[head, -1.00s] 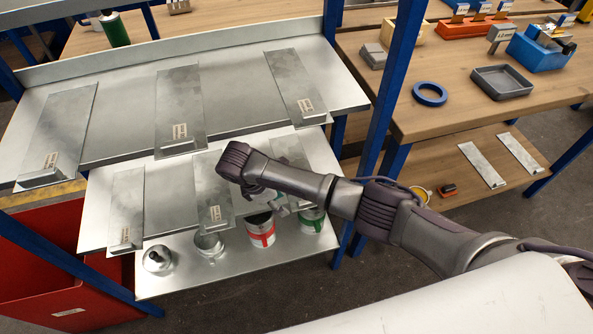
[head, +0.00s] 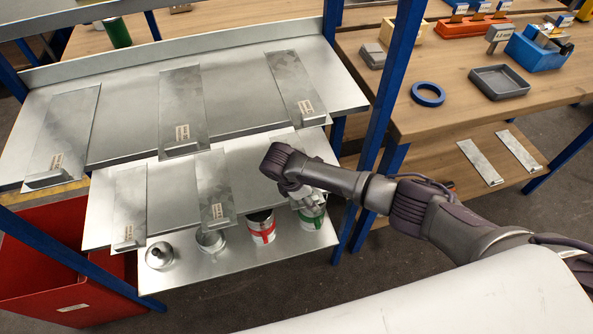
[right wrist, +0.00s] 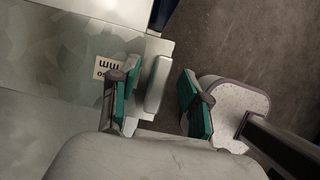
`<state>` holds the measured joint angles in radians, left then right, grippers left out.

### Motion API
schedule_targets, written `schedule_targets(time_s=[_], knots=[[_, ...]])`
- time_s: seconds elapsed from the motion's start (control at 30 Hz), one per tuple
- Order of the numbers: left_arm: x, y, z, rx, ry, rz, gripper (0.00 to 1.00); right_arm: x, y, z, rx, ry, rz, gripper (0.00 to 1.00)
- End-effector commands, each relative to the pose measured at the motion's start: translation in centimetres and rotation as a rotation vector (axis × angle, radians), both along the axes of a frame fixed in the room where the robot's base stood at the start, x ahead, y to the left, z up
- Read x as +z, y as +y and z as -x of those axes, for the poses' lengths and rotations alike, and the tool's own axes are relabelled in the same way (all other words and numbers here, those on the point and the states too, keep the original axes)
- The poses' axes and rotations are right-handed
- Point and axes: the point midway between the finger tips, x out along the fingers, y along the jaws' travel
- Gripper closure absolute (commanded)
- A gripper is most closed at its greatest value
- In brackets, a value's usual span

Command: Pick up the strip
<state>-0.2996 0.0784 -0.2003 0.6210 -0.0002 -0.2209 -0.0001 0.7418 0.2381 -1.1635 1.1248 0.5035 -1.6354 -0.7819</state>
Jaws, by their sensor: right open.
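Several flat grey metal strips with labels and raised end tabs lie on two metal shelves. Three are on the upper shelf, such as the upper right strip (head: 292,80). On the lower shelf, a left strip (head: 130,200) and a middle strip (head: 213,180) show clearly. A right strip (head: 284,139) is mostly hidden behind my right arm. My right gripper (head: 305,197) is open at the front right of the lower shelf. In the right wrist view, a labelled strip (right wrist: 75,55) has its end tab (right wrist: 157,84) between the open green-padded fingers; contact cannot be told. My left gripper is out of view.
Below the lower shelf stand a red-marked can (head: 261,228), a green-marked can (head: 312,217) and other metal containers. A blue post (head: 385,130) stands right of the shelves. A red bin (head: 55,260) is at the left. The wooden bench holds a grey tray (head: 499,82).

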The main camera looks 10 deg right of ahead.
Motion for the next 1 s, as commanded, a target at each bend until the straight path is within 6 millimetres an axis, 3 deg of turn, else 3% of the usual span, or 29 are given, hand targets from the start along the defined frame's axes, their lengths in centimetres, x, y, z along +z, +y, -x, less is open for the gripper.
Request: schedule_targets(time_s=[0.07,0.37,0.8,1.0], knots=[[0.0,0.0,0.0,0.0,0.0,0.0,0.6,0.0,0.0,0.0,0.0,0.0,0.0,0.53],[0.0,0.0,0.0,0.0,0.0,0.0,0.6,0.0,0.0,0.0,0.0,0.0,0.0,1.0],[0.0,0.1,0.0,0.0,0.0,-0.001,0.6,0.2,0.0,-0.1,-0.001,-0.001,0.0,1.0],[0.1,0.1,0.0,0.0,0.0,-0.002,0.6,1.5,0.0,-0.1,-0.001,-0.003,0.0,1.0]])
